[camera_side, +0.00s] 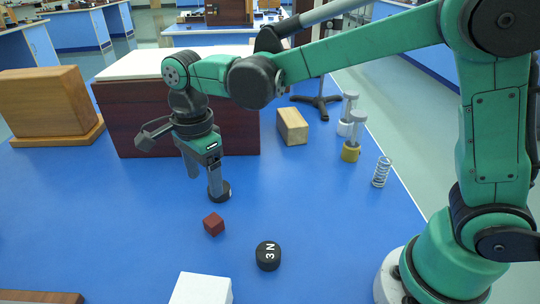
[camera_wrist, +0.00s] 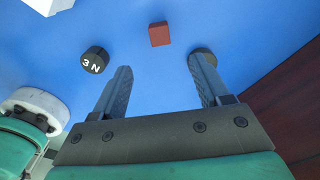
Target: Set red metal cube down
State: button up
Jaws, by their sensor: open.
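The red metal cube (camera_side: 213,224) sits on the blue bench top, in front of my gripper in the side view. In the wrist view the cube (camera_wrist: 159,34) lies beyond the fingertips, roughly midway between their lines, clear of both. My gripper (camera_side: 205,187) points down with its fingers spread and nothing between them. In the wrist view both fingers of the gripper (camera_wrist: 160,65) show apart, with blue bench between them. All of the cube that faces each camera is unobstructed.
A black 3 N weight (camera_side: 268,256) stands right of the cube. A dark disc (camera_side: 224,190) is partly hidden behind one finger. A white block (camera_side: 202,288) is at the front, a dark red box (camera_side: 180,130) behind.

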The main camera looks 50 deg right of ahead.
jog(key=s+d+r+n+t, duration=0.1)
jog(key=s+d+n+t, duration=0.2)
jog(key=d+n, duration=0.3)
jog(key=s+d+r+n+t, duration=0.1)
jog(key=s+d+n+t, duration=0.3)
jog(key=n, duration=0.8)
jog(key=shift+s+d+r, duration=0.3)
jog(key=shift+s+d, duration=0.45)
jog(key=shift+d, duration=0.45)
